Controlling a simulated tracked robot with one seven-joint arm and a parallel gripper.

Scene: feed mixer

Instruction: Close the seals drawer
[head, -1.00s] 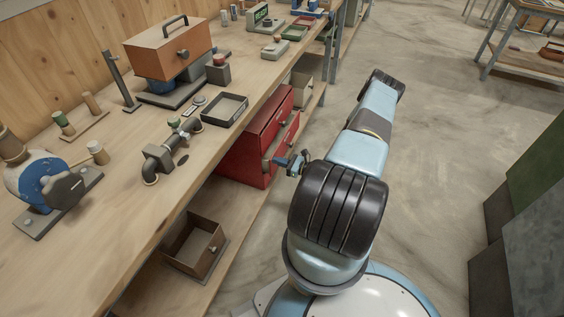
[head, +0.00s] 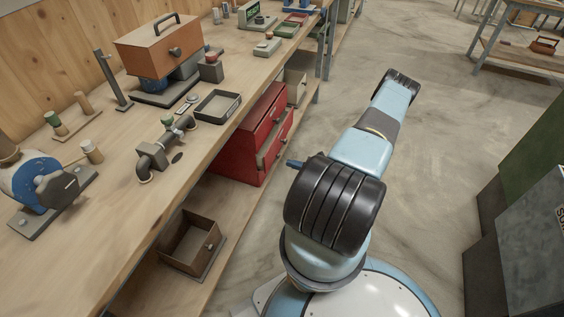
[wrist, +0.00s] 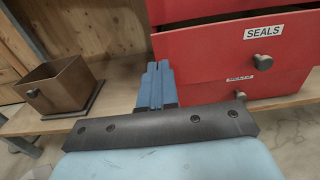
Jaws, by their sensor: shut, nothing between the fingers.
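The red drawer cabinet (head: 240,150) stands on the shelf under the bench's front edge. Its seals drawer (wrist: 225,55), labelled SEALS with a round knob, sticks out a little; a dark gap shows above its front in the wrist view, and a grey inside strip (head: 272,146) shows in the head view. Another red drawer front lies above it and one with a partly hidden label (wrist: 240,85) below it. My gripper (wrist: 154,80) is shut and empty, left of the seals drawer's front in the wrist view. In the head view only its blue tip (head: 296,163) shows beside my arm.
An open brown box (head: 190,245) sits on the lower shelf left of the cabinet; it also shows in the wrist view (wrist: 60,87). The bench top (head: 120,215) holds a tray, a pipe fitting and other parts. Floor to the right is clear, up to dark cabinets (head: 520,220).

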